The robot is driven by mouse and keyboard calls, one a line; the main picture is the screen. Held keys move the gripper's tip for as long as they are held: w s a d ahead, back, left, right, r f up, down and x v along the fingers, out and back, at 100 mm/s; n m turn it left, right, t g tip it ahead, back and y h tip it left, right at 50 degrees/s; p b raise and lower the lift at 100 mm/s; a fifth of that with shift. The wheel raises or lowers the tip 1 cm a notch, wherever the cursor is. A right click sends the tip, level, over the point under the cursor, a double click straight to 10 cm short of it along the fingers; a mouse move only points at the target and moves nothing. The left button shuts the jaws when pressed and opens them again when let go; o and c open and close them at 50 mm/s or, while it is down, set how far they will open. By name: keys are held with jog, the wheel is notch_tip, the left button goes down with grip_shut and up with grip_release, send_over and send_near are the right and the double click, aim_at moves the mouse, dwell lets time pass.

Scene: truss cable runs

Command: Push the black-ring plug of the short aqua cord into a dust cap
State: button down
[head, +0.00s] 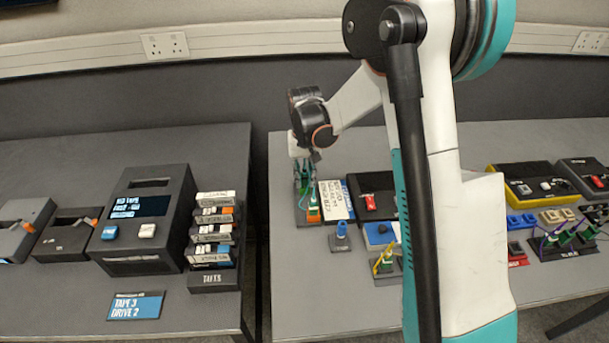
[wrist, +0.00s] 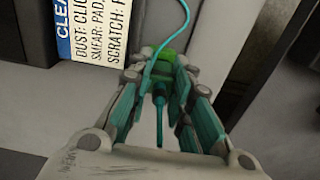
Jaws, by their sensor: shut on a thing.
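In the wrist view my gripper (wrist: 165,92) has its teal-padded fingers closed in around a slim teal plug-like piece (wrist: 159,118) with a green body (wrist: 172,66) beyond it. An aqua cord (wrist: 183,30) curves up from there to the top edge. I cannot make out a black ring. In the head view my gripper (head: 306,160) is low over a dark stand (head: 309,222) at the left end of the right table. Green and orange pieces (head: 313,213) stand there, with aqua cord above them. I cannot tell which piece is a dust cap.
A white lettered card (head: 337,200) lies beside the stand, also visible in the wrist view (wrist: 95,30). A blue piece on a small stand (head: 341,238) and a green-and-yellow holder (head: 385,263) are nearer. A gap separates the two tables. My arm hides the table's middle.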

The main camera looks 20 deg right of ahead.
jog(key=shift+f+b, duration=0.4)
jog(key=shift+b, duration=0.05)
dwell(0.4)
jog(key=c, duration=1.4)
grip_release()
jog(key=shift+o, duration=0.2)
jog(key=shift+r, duration=0.1)
jog(key=shift+r+p, duration=1.6)
jog(key=shift+r, duration=0.85)
jog(key=shift+r+p, duration=1.15)
jog(key=shift+r, duration=0.85)
